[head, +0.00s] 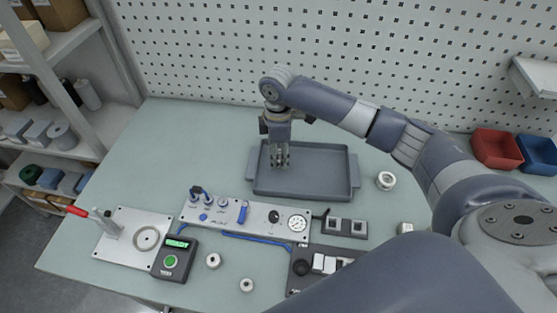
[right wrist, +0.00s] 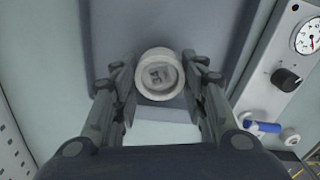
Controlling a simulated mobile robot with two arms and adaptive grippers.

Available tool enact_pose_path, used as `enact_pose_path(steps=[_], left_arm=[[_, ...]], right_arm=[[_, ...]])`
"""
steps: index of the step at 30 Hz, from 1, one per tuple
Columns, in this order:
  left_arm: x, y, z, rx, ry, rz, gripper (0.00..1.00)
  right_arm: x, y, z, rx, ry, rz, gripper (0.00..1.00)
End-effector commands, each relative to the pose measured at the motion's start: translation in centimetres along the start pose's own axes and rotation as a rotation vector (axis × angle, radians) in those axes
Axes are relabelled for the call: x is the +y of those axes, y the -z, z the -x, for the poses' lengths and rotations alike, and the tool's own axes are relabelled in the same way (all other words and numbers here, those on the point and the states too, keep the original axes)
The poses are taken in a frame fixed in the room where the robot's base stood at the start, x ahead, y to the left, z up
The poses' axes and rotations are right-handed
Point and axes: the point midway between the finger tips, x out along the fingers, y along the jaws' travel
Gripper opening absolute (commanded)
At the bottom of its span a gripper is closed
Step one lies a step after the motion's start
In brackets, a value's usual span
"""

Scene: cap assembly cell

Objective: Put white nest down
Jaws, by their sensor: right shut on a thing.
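A round white nest (right wrist: 159,70) with a recessed centre sits between the fingers of my right gripper in the right wrist view. My right gripper (head: 279,158) is shut on it and points down over the left part of the grey tray (head: 325,190). The tray also fills much of the right wrist view (right wrist: 230,25). In the head view the fingers mostly hide the nest. I cannot tell whether the nest touches the tray. My left gripper is not in view.
A white ring-shaped part (head: 386,181) lies right of the tray. A panel with a gauge (head: 245,218) runs along the tray's front. Small round parts (head: 213,260) lie nearer the front. Red (head: 496,148) and blue (head: 537,154) bins stand far right. The table left of the tray is clear.

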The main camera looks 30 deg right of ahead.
Motion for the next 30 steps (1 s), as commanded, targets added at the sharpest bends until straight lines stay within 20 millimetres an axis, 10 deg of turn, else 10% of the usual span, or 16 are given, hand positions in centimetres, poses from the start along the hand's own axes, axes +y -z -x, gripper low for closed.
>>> enact_pose_path(steps=[18,19,21,30], left_arm=[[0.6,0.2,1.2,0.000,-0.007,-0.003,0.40],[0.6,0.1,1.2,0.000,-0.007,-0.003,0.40],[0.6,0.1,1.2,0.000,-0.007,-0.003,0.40],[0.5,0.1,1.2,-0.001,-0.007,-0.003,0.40]], right_arm=[[-0.1,0.0,-3.8,-0.001,0.000,0.000,0.16],[-0.1,0.0,-3.8,-0.001,0.000,0.000,0.42],[-0.1,0.0,-3.8,-0.001,-0.001,0.000,0.58],[-0.1,-0.1,-3.7,-0.001,-0.001,0.000,0.60]])
